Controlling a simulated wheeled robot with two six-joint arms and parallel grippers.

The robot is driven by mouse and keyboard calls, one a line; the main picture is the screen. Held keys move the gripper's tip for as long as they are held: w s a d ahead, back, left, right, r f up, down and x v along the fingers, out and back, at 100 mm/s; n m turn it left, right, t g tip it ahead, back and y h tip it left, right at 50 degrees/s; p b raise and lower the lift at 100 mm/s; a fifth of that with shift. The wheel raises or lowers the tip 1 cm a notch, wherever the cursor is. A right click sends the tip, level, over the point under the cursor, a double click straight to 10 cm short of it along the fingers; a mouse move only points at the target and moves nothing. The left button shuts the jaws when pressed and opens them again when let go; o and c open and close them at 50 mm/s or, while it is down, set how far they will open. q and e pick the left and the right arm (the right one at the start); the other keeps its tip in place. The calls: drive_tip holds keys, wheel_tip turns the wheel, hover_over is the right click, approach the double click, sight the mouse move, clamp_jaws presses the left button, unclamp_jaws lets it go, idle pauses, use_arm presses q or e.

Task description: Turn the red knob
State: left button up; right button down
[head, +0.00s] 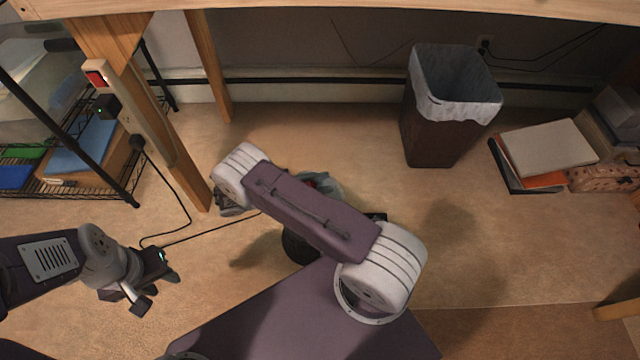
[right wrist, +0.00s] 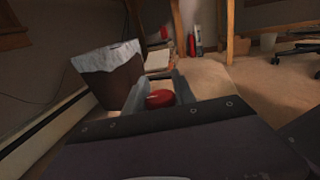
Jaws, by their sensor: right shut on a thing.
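The red knob (right wrist: 160,98) shows in the right wrist view as a rounded red shape between the two grey fingers of my right gripper (right wrist: 159,90). The fingers are shut on its sides.
A lined waste bin (head: 430,125) stands at the back; it also shows in the right wrist view (right wrist: 118,80). Books (head: 545,150) lie right of it. A wire shelf (head: 75,170) and wooden table legs (head: 208,65) are at left. A black cable (head: 185,205) crosses the floor.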

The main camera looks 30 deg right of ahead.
use_arm(q)
drive_tip(key=shift+f, duration=0.3)
use_arm(e)
drive_tip(key=shift+s+m+g, duration=0.1)
drive_tip(key=shift+m+g, duration=0.3)
drive_tip(key=shift+g, duration=0.2)
drive_tip(key=c, duration=1)
unclamp_jaws()
use_arm(q)
drive_tip(key=shift+a+r, duration=0.1)
use_arm(e)
drive_tip(key=shift+a, duration=0.1)
